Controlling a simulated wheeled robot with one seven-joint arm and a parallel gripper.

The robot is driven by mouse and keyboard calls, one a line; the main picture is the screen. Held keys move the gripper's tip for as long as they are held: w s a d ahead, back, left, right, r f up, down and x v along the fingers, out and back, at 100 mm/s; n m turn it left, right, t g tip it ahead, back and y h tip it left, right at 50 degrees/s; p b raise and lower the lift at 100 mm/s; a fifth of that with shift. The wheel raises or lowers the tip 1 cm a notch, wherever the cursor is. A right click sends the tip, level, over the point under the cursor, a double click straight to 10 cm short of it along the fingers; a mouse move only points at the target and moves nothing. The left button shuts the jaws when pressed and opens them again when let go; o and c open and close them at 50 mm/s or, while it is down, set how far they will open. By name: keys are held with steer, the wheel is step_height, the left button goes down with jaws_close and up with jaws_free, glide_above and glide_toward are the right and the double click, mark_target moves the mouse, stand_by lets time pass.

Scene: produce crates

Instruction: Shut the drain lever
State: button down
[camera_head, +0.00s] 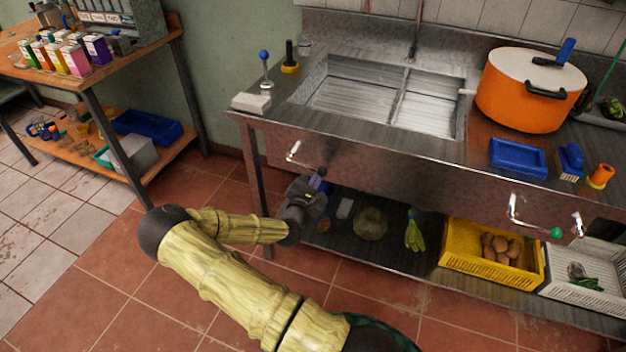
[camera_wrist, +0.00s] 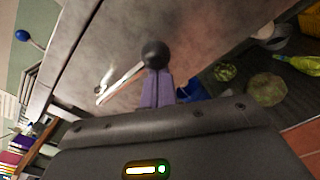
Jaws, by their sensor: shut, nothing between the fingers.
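A metal lever (camera_head: 293,151) is mounted on the front panel of the steel sink counter, left of its middle. In the wrist view its rod (camera_wrist: 122,82) runs up to a black ball knob (camera_wrist: 155,54). My gripper (camera_head: 318,180) is in front of this panel. Its purple fingers (camera_wrist: 157,88) are together and empty, with the knob just beyond their tips; I cannot tell whether they touch. A second front lever (camera_head: 515,210) with a green knob (camera_head: 557,232) is at the right. The pictures do not label which one is the drain lever.
The sink basin (camera_head: 385,92) is above the panel. A blue-knobbed upright lever (camera_head: 264,62) stands at the counter's left end. An orange pot (camera_head: 522,98) sits right of the sink. Below, a shelf bears a yellow crate (camera_head: 480,268) and a white crate (camera_head: 575,300).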

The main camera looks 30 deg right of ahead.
steer(key=shift+r+n, duration=0.4)
stand_by(0.3)
steer(key=s+a+f+b, duration=0.3)
steer(key=s+a, duration=0.1)
steer(key=a, duration=0.4)
steer(key=shift+f, duration=0.15)
stand_by(0.7)
